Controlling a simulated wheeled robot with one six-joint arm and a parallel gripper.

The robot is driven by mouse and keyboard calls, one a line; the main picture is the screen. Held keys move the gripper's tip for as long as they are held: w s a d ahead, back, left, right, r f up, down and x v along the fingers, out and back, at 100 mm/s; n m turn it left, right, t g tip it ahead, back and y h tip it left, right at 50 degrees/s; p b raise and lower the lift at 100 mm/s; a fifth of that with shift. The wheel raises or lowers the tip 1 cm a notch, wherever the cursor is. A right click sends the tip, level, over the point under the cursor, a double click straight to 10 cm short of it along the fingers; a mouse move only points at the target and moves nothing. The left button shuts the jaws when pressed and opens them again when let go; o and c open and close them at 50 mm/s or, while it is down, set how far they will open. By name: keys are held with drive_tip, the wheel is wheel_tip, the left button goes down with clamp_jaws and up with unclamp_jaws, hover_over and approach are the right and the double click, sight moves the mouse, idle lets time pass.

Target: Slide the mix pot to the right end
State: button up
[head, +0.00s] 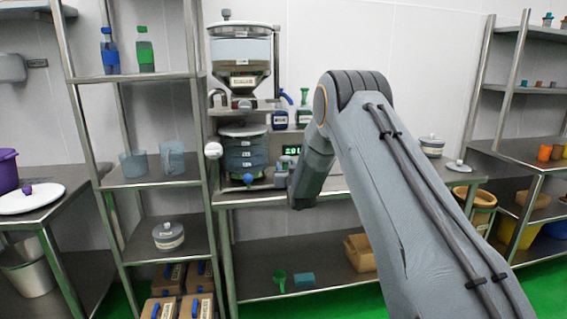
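No pot in view can be surely told as the mix pot. A grey lidded pot (431,148) stands on the right part of the middle steel bench (335,186), just right of my arm. A similar lidded pot (168,236) sits on a lower shelf of the left rack. My gripper (296,190) points down over the bench's front, left of the bench pot and right of the dispenser. Its fingers are dark and seen from behind, so their opening is unclear. My arm hides the middle of the bench.
A flat lid (458,166) lies at the bench's right end. A small display (292,151) glows behind my gripper.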

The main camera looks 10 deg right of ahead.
drive_tip(key=shift+w, duration=2.55)
clamp_jaws()
